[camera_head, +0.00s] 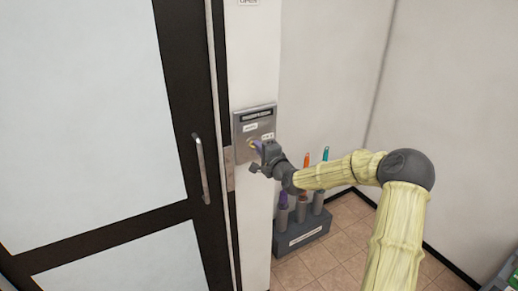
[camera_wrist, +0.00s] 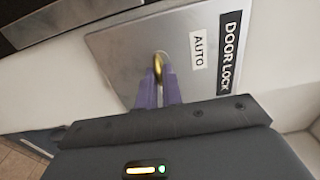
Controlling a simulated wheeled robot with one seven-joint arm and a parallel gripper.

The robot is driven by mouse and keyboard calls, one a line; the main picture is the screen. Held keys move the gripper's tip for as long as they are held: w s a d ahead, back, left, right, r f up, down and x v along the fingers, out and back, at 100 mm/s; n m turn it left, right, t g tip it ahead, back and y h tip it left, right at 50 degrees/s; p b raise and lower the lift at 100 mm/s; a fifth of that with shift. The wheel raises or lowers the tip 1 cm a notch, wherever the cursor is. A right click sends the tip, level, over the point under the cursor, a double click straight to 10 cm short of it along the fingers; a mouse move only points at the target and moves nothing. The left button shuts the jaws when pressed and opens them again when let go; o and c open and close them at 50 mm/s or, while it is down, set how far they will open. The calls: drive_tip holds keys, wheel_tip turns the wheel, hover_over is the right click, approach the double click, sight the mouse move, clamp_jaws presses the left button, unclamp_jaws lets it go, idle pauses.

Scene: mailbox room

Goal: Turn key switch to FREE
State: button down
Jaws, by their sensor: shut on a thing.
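The key switch (camera_wrist: 160,62) is a brass-coloured piece on a grey metal plate (camera_head: 255,117) on the white wall strip beside the door. In the wrist view the plate (camera_wrist: 120,55) carries the labels "DOOR LOCK" (camera_wrist: 234,45) and "AUTO" (camera_wrist: 198,48). My gripper (camera_head: 259,148) is at the lower part of the plate. In the wrist view its purple fingers (camera_wrist: 159,85) are shut on the brass key switch. Most of the lower plate is hidden behind my gripper, and no FREE label is readable.
A dark-framed door with pale panels (camera_head: 90,100) and a metal handle (camera_head: 201,168) is to the left. A grey umbrella stand (camera_head: 302,236) with several umbrellas stands on the tiled floor below my arm. Open floor (camera_head: 345,240) lies to its right.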

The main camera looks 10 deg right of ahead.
drive_tip(key=shift+f, duration=0.1)
drive_tip(key=c, duration=1.6)
unclamp_jaws()
drive_tip(key=shift+o, duration=0.2)
drive_tip(key=b+v, duration=0.3)
drive_tip(key=v, duration=1.4)
drive_tip(key=shift+s+b, duration=0.15)
drive_tip(key=shift+b, duration=0.2)
drive_tip(key=shift+d, duration=0.1)
